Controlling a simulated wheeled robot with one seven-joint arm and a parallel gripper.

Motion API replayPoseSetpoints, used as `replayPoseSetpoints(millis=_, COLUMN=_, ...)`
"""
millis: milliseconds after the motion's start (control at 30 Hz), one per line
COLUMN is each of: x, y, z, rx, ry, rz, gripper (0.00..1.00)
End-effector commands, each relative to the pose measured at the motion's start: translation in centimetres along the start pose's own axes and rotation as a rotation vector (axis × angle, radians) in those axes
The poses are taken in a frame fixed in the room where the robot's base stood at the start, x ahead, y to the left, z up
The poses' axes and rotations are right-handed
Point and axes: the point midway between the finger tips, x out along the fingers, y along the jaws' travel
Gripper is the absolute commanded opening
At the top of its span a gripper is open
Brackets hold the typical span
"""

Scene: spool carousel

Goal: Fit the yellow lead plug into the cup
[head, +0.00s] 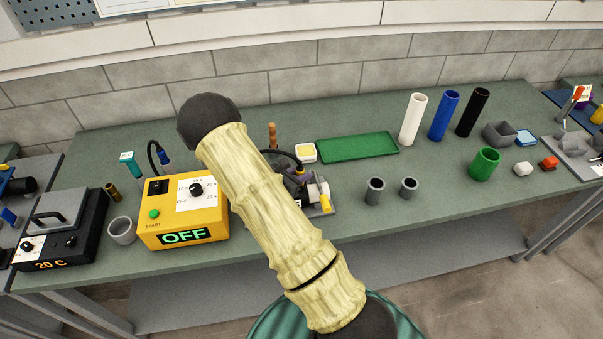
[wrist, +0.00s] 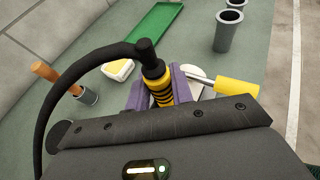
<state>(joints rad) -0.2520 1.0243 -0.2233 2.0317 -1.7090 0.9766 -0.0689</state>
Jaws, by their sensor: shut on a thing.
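The yellow lead plug (wrist: 158,88), banded with black and with a black cable arching from its top, is between the purple jaws of my gripper (wrist: 160,95) in the wrist view. My gripper (head: 308,188) is shut on it, above the bench. In the head view my arm hides much of the gripper, and the plug shows only as a small piece under the cable. Two grey open cups, a left one (head: 375,191) and a right one (head: 408,188), stand to the right of my gripper. Another grey cup (head: 122,231) stands at the left. I cannot tell which cup is meant.
A yellow box reading OFF (head: 183,215) stands left of my arm. A green tray (head: 357,149) lies behind the gripper. White, blue and black tubes (head: 443,115) and a green cup (head: 484,164) stand at the right. A yellow cylinder (wrist: 237,87) is beside the jaws.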

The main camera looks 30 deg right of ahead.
Motion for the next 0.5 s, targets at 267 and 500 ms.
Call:
replayPoseSetpoints(millis=267, x=0.26, y=-0.18, z=0.03, rx=0.002, ry=0.001, rz=-0.005, gripper=0.45)
replayPoseSetpoints(millis=500, x=0.26, y=-0.26, z=0.38, rx=0.003, ry=0.0, rz=-0.008, gripper=0.45)
